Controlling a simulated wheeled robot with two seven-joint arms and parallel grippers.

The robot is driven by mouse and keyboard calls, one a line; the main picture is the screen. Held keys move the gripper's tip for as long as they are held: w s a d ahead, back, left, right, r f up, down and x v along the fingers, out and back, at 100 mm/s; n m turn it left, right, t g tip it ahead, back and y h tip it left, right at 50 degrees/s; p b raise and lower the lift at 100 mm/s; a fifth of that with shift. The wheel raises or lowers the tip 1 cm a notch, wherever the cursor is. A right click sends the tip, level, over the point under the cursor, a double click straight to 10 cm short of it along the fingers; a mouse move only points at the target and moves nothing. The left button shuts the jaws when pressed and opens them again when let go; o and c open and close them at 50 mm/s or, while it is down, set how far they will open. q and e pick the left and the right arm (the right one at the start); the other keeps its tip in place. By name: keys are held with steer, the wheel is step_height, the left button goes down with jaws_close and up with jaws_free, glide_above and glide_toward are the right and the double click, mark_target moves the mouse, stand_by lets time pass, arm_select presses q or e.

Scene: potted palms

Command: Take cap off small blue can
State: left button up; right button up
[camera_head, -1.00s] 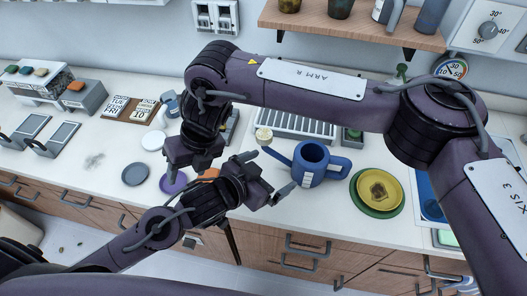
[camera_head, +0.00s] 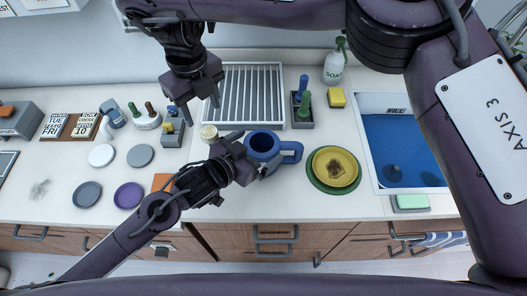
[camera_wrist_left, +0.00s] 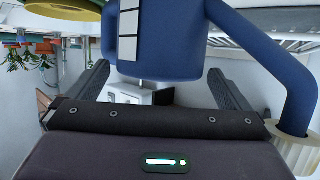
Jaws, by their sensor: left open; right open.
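The blue can (camera_head: 264,146) stands upright on the counter with its handle to the right. White squares mark its side, which fills the upper middle of the left wrist view (camera_wrist_left: 185,40). A cream ribbed cap (camera_head: 209,133) sits left of the can; in the left wrist view (camera_wrist_left: 296,145) it is at the end of the curved blue spout. My left gripper (camera_head: 248,160) is open at the can's left front, fingers either side of its body in the wrist view. Contact is unclear. My right gripper (camera_head: 198,105) is open and empty, above and behind the cap.
A draining rack (camera_head: 252,92) lies behind the can. A yellow plate on a green one (camera_head: 334,170) and a blue sink (camera_head: 405,148) are to the right. Small discs (camera_head: 129,195) lie to the left. A soap bottle (camera_head: 338,68) stands at the back.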

arm_select(q)
steer(key=shift+x, duration=1)
arm_select(e)
steer(key=shift+w+d, duration=0.1)
arm_select(q)
steer(key=shift+s+a, duration=0.1)
steer(key=shift+c, duration=0.4)
